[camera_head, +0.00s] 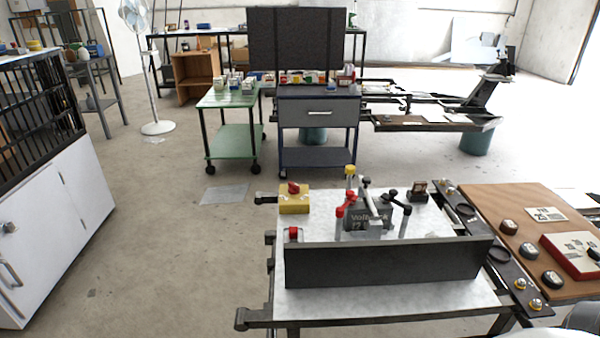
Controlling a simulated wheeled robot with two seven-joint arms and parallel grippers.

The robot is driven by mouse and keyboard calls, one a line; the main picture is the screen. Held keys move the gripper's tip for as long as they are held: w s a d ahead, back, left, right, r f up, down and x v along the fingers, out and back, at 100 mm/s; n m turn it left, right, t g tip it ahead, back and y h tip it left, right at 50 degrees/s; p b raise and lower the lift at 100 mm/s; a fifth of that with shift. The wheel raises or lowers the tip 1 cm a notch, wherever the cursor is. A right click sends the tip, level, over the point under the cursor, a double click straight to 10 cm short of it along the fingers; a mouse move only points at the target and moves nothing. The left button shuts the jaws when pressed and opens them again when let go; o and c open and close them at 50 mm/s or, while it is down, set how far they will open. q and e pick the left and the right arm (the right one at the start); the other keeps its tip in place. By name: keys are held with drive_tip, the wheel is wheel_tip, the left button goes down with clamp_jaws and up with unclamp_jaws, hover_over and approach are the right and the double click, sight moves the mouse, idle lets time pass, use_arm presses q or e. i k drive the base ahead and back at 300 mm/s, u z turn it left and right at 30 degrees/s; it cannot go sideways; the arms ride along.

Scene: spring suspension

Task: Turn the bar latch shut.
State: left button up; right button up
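On the white-topped bench in front of me stands a dark grey battery (368,218) with partly readable lettering. A grey metal bar (371,202) with a dark knobbed end runs over its top; it may be the bar latch, but I cannot tell whether it is shut. A red clamp (345,203) is at the battery's left and a black clamp (398,201) at its right. Neither of my grippers is in view.
A yellow box with a red knob (294,200) sits at the bench's back left. A brown board (515,225) with several dark knobs and a red-edged tray lies at the right. A green cart (232,140) and a drawer cart (318,140) stand behind. Floor left of the bench is clear.

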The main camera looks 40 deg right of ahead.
sight(350, 170)
drive_tip(key=u, duration=0.5)
drive_tip(key=i, duration=1.15)
drive_tip(key=z, duration=0.55)
drive_tip(key=i, duration=1.15)
drive_tip(key=z, duration=1.45)
drive_tip(key=i, duration=0.4)
drive_tip(key=z, duration=0.3)
